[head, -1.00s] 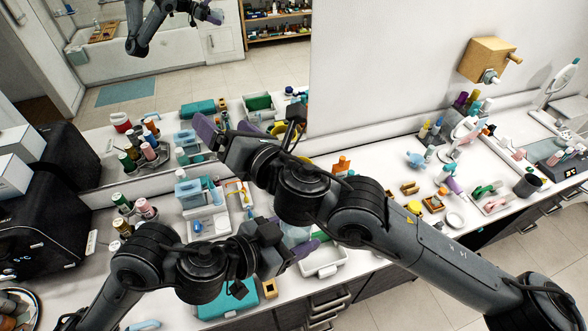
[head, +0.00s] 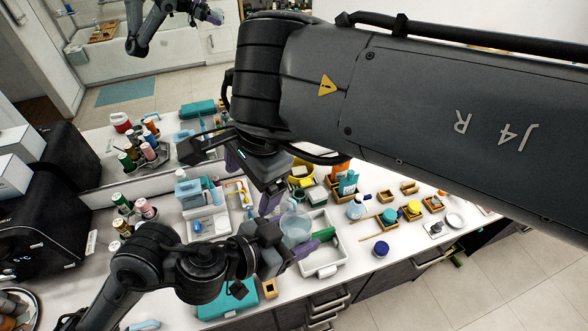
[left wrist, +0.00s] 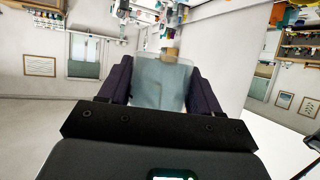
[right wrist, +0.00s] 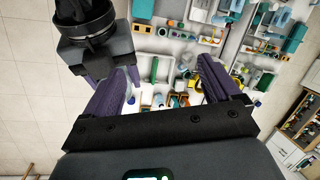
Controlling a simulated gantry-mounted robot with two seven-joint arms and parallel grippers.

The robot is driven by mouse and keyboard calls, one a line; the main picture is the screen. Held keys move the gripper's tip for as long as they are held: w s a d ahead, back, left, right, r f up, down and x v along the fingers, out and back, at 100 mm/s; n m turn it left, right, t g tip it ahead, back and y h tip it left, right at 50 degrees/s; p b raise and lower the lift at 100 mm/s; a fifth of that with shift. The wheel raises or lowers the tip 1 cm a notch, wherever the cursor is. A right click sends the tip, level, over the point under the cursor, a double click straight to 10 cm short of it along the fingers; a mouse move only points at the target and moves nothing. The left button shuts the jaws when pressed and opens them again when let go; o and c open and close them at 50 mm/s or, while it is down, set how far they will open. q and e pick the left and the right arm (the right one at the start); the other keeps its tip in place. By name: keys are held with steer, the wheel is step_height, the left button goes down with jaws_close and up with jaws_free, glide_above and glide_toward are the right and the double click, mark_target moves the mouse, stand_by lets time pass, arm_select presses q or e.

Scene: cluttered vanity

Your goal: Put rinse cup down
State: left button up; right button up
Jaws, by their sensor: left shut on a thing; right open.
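The rinse cup (head: 295,227) is a pale, see-through cup. My left gripper (head: 297,240) is shut on it and holds it over or beside the white tray (head: 326,266) in the head view; the exact height is unclear. In the left wrist view the cup (left wrist: 162,84) sits between the two purple fingers. My right gripper (head: 252,182) is open and empty, up and left of the cup in the head view. The right wrist view shows its spread fingers (right wrist: 160,85), with my left gripper close at upper left.
A green-handled item (head: 322,234) lies at the white tray. Teal and yellow jars (head: 390,216) and small wooden boxes stand to the right. A white caddy (head: 210,222) and thread-like spools (head: 145,209) stand left. The counter's front edge and drawers are close below the tray.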

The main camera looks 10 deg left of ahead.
steer(key=d+r+h, duration=0.3)
steer(key=d+r, duration=0.1)
steer(key=d, duration=0.3)
glide_toward(294, 218)
steer(key=shift+m, duration=0.3)
steer(key=f, duration=0.2)
steer(key=s+f, duration=0.1)
steer(key=f, duration=0.1)
steer(key=s+f, duration=0.1)
steer(key=f, duration=0.1)
steer(key=shift+d, duration=0.25)
steer(key=shift+c, duration=0.3)
steer(key=c, duration=0.9)
arm_select(q)
steer(key=o, duration=0.8)
steer(key=shift+c, duration=0.2)
arm_select(e)
steer(key=shift+c, duration=1.3)
arm_select(q)
steer(key=o, duration=0.5)
steer(key=shift+f, duration=0.1)
